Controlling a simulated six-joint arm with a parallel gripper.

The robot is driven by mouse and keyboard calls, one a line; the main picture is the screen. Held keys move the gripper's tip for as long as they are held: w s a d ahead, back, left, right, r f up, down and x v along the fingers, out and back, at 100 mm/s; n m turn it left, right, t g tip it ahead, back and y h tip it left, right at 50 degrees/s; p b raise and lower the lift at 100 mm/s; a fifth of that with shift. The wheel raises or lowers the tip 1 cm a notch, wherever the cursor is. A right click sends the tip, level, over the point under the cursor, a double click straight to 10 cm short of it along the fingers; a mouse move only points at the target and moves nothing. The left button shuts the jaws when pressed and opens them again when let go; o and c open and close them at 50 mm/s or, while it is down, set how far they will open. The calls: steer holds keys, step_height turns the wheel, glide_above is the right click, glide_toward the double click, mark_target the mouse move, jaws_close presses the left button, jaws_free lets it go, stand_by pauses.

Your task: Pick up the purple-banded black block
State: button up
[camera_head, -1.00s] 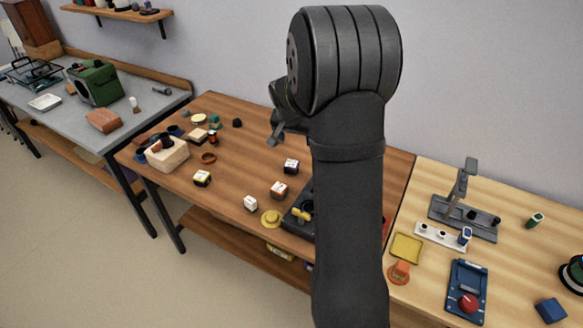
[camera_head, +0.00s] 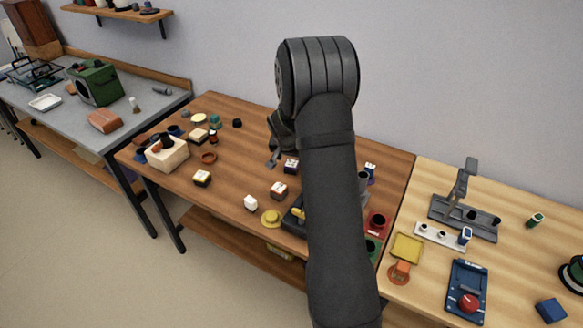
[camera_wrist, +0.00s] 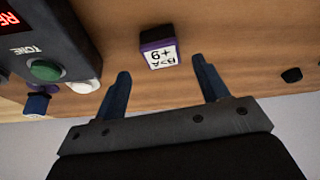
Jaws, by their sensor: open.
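The purple-banded black block (camera_head: 291,166) stands on the brown table, partly covered by my arm's edge in the head view. In the wrist view the block (camera_wrist: 158,50) shows a white label with printed characters and a purple band. My gripper (camera_wrist: 161,67) is open, with its two blue-dark fingers apart. In that view the block appears between and just past the fingertips, and nothing is held. In the head view my gripper (camera_head: 271,163) is just left of the block; the gap in height cannot be told.
A dark device (camera_wrist: 70,35) with a green button lies left in the wrist view, beside a white round piece (camera_wrist: 84,86). A black piece (camera_wrist: 292,75) is at right. A white-topped block (camera_head: 279,190) stands in front of the target. Bare wood surrounds the target.

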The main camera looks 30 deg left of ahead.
steer(key=shift+x, duration=2.65)
steer(key=shift+a, duration=0.1)
steer(key=c, duration=1.1)
